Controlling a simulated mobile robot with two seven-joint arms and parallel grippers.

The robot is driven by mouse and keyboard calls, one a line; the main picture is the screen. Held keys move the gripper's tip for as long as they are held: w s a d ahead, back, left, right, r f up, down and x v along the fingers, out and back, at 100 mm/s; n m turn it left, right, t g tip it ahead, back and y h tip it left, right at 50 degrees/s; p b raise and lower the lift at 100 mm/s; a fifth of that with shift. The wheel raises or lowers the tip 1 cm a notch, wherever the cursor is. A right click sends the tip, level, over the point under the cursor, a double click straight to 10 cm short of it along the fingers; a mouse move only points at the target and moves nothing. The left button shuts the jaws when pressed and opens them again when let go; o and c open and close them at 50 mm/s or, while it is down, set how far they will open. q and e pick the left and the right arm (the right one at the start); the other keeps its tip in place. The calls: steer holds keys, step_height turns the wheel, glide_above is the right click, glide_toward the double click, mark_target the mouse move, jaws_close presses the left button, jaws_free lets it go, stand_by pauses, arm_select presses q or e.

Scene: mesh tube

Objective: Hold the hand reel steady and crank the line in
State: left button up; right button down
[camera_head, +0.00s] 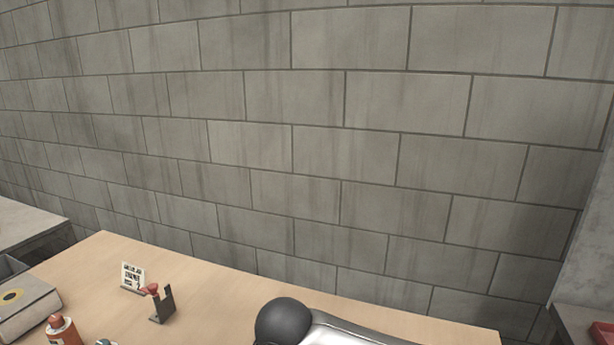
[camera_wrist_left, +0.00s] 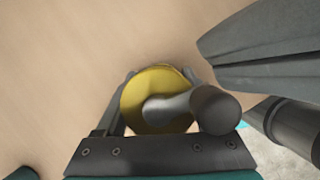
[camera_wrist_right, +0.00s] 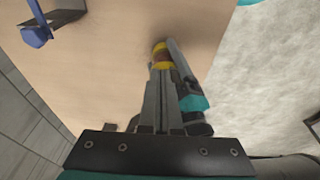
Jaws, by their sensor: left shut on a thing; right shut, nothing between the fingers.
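The hand reel (camera_wrist_left: 138,110) has a round yellow side face in the left wrist view. A grey crank arm (camera_wrist_left: 168,109) crosses it and ends in a dark grey knob (camera_wrist_left: 217,108) at the right. My left gripper (camera_wrist_left: 158,78) is shut on the reel, with a finger on each side. The right wrist view shows the reel (camera_wrist_right: 161,47) edge-on, with a dark reddish band between yellow sides. My right gripper (camera_wrist_right: 163,78) is shut and empty, its tips close to the reel; contact cannot be told. The reel and both grippers are out of the head view.
The wooden table (camera_head: 225,295) runs along a block wall. On it are a small sign (camera_head: 132,275), a red item on a dark stand (camera_head: 162,303), an orange bottle (camera_head: 62,331) and a box (camera_head: 27,306). A blue item (camera_wrist_right: 38,35) shows in the right wrist view.

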steer(key=shift+a, duration=0.15)
stand_by(0.4)
steer(key=shift+s, duration=0.3)
steer(key=shift+s+a+f, duration=0.1)
steer(key=shift+s+a, duration=0.2)
steer(key=shift+s, duration=0.25)
steer(key=shift+s+a, duration=0.25)
steer(key=shift+s, duration=0.25)
steer(key=shift+w, duration=0.1)
